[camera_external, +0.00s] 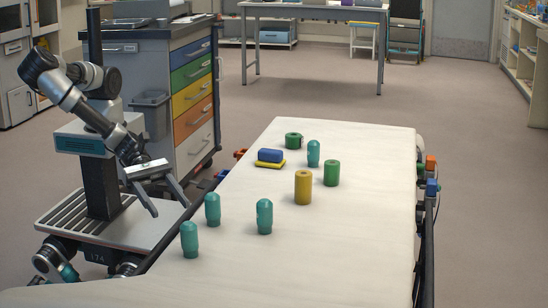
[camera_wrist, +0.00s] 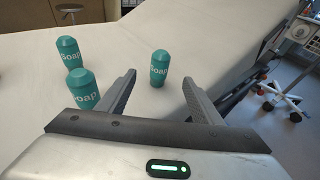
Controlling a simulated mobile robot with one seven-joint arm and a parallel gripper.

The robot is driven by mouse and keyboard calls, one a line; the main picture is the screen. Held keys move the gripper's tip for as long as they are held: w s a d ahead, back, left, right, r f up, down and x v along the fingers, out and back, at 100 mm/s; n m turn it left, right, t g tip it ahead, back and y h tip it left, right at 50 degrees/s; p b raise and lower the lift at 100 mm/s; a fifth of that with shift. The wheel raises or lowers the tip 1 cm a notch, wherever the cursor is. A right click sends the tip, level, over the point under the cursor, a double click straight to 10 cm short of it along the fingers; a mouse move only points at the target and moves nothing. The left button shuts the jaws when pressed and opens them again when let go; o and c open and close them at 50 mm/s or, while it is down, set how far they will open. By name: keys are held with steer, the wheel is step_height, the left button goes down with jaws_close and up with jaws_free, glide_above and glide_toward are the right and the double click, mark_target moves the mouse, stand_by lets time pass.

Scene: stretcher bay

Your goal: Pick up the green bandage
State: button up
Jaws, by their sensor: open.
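A green upright cylinder (camera_external: 332,173), which looks like the green bandage, stands on the white stretcher (camera_external: 350,235) right of a yellow cylinder (camera_external: 303,188). A second green piece, a short wide roll (camera_external: 293,141), lies at the stretcher's far end. My gripper (camera_external: 170,209) is open and empty beside the stretcher's left edge, well left of both green things and nearer the camera. In the wrist view my open gripper (camera_wrist: 159,84) faces a teal soap bottle (camera_wrist: 160,68) that shows between the fingertips. Neither green thing can be made out in the wrist view.
Several teal soap bottles stand on the stretcher, including a near one (camera_external: 189,240), a middle one (camera_external: 264,217) and a far one (camera_external: 313,154). A blue block (camera_external: 270,155) lies on a yellow one (camera_external: 270,164). A drawer cart (camera_external: 193,90) stands behind my arm. The stretcher's near right is clear.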

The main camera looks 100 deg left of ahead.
step_height(320, 180, up, 16)
steer(key=f, duration=0.1)
steer(key=m+g+y+p, duration=0.55)
steer(key=m+y, duration=0.65)
steer(key=m, duration=1.2)
glide_above(327, 163)
steer(key=s+d, duration=0.3)
steer(key=s, duration=0.5)
step_height(327, 163, down, 4)
steer(key=f, duration=0.1)
steer(key=shift+w+d+b+x, duration=0.15)
steer(key=shift+b+x, duration=1)
steer(key=shift+x, duration=2.95)
steer(key=shift+w+d+b+x, duration=0.15)
steer(key=shift+b+x, duration=1)
steer(key=shift+x, duration=2.95)
steer(key=shift+a+r, duration=0.1)
steer(key=shift+r, duration=0.05)
